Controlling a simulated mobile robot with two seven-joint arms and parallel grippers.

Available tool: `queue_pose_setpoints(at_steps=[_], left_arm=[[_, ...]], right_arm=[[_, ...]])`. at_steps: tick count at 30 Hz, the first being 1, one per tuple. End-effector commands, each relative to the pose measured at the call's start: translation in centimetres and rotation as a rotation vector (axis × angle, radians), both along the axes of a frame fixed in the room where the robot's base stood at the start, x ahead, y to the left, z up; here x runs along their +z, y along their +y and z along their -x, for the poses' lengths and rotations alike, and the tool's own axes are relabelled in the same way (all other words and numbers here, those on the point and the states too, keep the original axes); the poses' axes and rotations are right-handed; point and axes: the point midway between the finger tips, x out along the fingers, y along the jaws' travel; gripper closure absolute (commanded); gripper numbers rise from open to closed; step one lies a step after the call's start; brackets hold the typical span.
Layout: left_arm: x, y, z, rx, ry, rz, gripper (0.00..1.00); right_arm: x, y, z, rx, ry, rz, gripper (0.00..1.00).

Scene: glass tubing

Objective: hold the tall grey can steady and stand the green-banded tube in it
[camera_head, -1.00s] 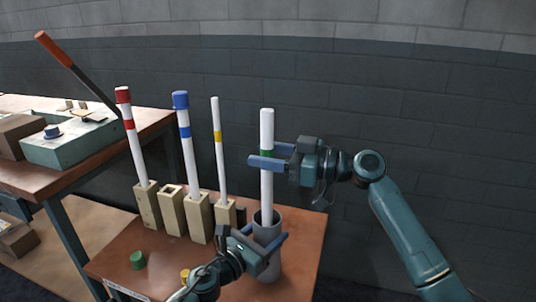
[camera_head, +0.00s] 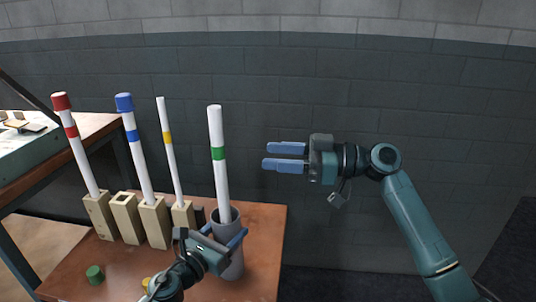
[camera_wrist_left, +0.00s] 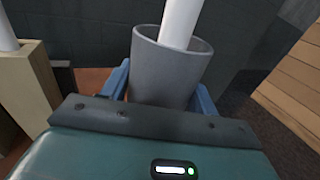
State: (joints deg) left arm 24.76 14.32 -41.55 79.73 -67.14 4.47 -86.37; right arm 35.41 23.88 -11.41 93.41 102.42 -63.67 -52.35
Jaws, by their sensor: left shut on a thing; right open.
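The tall grey can (camera_head: 231,265) stands upright on the brown table, and it fills the middle of the left wrist view (camera_wrist_left: 165,75). My left gripper (camera_head: 222,243) is shut around the can, with a blue finger on each side. The green-banded tube (camera_head: 217,153) stands in the can, leaning slightly left in the head view. Its lower end is hidden inside the can; the white tube also shows in the left wrist view (camera_wrist_left: 181,22). My right gripper (camera_head: 285,157) is open and empty in the air to the right of the tube, clear of it.
To the left, wooden blocks hold a red-banded tube (camera_head: 75,145), a blue-banded tube (camera_head: 136,150) and a yellow-banded tube (camera_head: 168,145). One wooden block (camera_head: 124,205) is empty. A loose green cap (camera_head: 95,274) and a yellow cap (camera_head: 147,283) lie on the table (camera_head: 265,225) in front.

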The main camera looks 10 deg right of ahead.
Motion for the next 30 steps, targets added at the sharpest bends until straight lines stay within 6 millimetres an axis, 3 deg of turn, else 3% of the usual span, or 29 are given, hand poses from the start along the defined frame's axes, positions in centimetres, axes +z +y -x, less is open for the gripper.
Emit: queue_pose_setpoints(at_steps=[8,9,18,30], left_arm=[[0.0,0.0,0.0,0.000,0.001,-0.001,0.67],[0.0,0.0,0.0,0.000,0.001,-0.001,0.40],[0.0,0.0,0.0,0.000,0.000,0.000,0.15],[-0.1,1.0,1.0,0.001,-0.001,-0.003,0.15]], right_arm=[[0.0,0.0,0.0,0.000,0.000,0.000,0.52],[0.0,0.0,0.0,0.000,0.000,0.000,0.52],[0.0,0.0,0.0,0.000,0.000,0.000,0.52],[0.0,0.0,0.0,0.000,0.000,-0.001,0.52]])
